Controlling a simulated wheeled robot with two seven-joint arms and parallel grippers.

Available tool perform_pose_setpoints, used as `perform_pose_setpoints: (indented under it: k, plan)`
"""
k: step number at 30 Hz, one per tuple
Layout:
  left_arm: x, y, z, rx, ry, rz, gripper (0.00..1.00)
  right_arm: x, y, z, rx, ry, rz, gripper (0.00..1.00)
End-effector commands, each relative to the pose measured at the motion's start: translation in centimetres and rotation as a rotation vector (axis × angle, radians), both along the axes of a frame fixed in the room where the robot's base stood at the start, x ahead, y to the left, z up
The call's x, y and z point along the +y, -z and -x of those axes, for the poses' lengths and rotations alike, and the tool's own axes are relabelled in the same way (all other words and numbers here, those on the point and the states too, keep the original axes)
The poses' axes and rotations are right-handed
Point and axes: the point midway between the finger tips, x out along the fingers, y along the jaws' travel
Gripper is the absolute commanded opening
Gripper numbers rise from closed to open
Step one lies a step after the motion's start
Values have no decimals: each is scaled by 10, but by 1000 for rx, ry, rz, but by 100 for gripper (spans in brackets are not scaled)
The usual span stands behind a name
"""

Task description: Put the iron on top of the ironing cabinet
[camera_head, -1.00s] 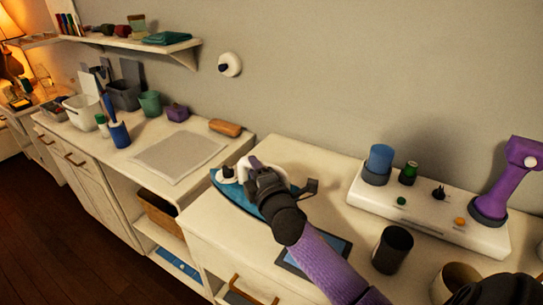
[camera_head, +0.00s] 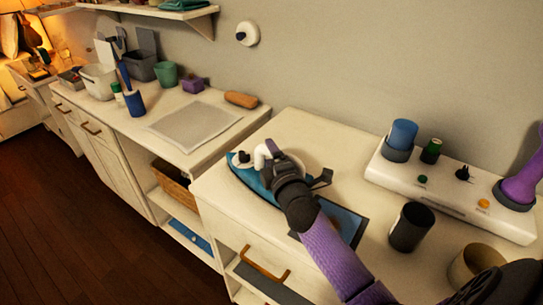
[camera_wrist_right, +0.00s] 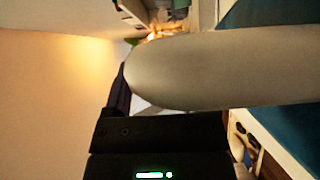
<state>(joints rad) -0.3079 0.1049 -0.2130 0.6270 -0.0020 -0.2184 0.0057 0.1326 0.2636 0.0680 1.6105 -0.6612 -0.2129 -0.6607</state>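The iron (camera_head: 250,178) is teal-blue with a white handle (camera_head: 262,151). It is over the left part of the right-hand cabinet top (camera_head: 305,128), its tip toward the left. I cannot tell whether its base touches the surface. My right gripper (camera_head: 275,167) is at the handle and appears shut on it, hiding part of the iron. In the right wrist view the pale, rounded handle (camera_wrist_right: 225,70) fills the middle, close to the gripper, with a dark finger (camera_wrist_right: 118,92) partly behind it. My left gripper is not in view.
A tablet-like panel (camera_head: 341,220) lies beside my right forearm. A dark cup (camera_head: 411,228) and a white unit (camera_head: 440,192) with a blue cylinder stand to the right. The lower counter at left holds a grey mat (camera_head: 195,125), an orange-brown object (camera_head: 241,99) and containers.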

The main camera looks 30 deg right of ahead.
Motion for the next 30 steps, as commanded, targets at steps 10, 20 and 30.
perform_pose_setpoints:
  k: [10,20,30]
  plan:
    - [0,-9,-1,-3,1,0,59,7,-2,31,2,0,-2,73]
    - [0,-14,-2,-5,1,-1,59,25,0,108,1,1,-2,73]
    - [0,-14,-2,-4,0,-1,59,27,-1,117,-1,1,0,73]
